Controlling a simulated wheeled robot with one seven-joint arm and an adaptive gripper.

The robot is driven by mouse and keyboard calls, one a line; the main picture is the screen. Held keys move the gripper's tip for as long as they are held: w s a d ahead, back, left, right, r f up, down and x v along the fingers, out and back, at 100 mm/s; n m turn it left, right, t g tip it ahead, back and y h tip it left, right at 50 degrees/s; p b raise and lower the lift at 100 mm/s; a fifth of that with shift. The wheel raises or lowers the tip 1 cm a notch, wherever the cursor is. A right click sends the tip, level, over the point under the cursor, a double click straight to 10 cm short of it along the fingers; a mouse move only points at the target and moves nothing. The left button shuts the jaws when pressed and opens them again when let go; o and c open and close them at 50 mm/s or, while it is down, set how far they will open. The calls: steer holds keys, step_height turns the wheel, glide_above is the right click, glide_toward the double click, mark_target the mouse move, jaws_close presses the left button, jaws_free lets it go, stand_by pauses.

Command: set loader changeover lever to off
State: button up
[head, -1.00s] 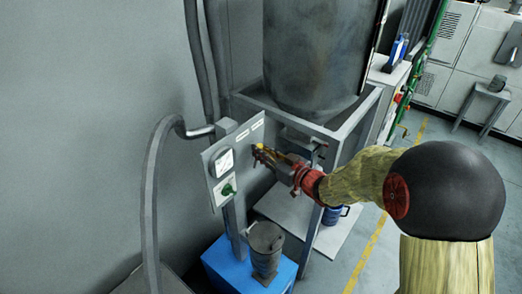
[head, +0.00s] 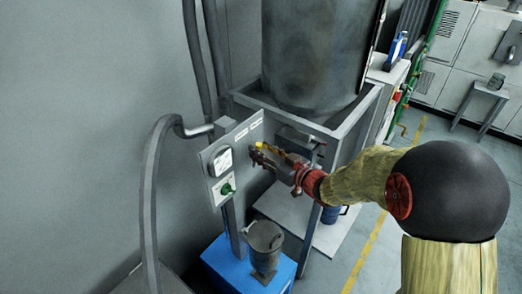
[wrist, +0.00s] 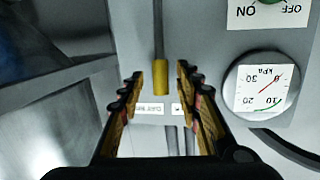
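The lever, a thin grey rod with a yellow grip (wrist: 160,77), stands against the grey panel in the wrist view, which shows the panel upside down. Its yellow end points toward two small white labels, a left one (wrist: 149,108) and a right one (wrist: 178,108), whose text I cannot read. My gripper (wrist: 167,84) is open, with one finger on each side of the yellow grip and a gap on both sides. In the head view my gripper (head: 261,157) is at the right part of the panel (head: 243,136), a yellow tip (head: 259,146) showing beside it.
A pressure gauge (wrist: 268,88) and a green ON/OFF knob (head: 226,189) share the panel. A metal frame (head: 338,134) carries a large drum (head: 315,55) close to my arm. A grey pot (head: 264,243) stands on a blue box (head: 222,262) below.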

steer(key=v, duration=1.1)
steer(key=shift+d+r, duration=0.1)
steer(key=shift+d, duration=0.05)
